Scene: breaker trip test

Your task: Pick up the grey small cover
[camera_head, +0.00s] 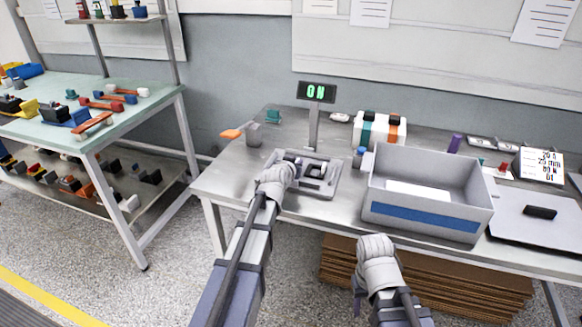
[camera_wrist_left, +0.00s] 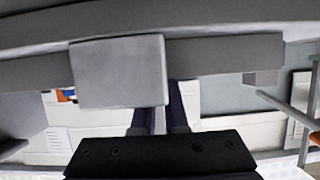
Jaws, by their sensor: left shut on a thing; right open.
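My left gripper (camera_head: 290,165) is over the left part of the grey test fixture (camera_head: 325,192) on the metal bench. In the left wrist view a plain light grey block (camera_wrist_left: 120,72), which looks like the grey small cover, sits at the tips of the two dark fingers (camera_wrist_left: 155,118). The gripper is shut on it. My wrist hides most of the cover in the head view, and I cannot tell whether it touches the fixture. My right gripper (camera_head: 375,247) is open, low in front of the grey bin; its fingertips are hard to see.
The grey bin (camera_head: 478,205) with a blue stripe stands right of the fixture. A post with a lit "ON" display (camera_head: 317,92) rises behind the fixture. An orange-handled tool (camera_head: 232,134) lies to the left. Another table (camera_head: 60,142) stands at far left.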

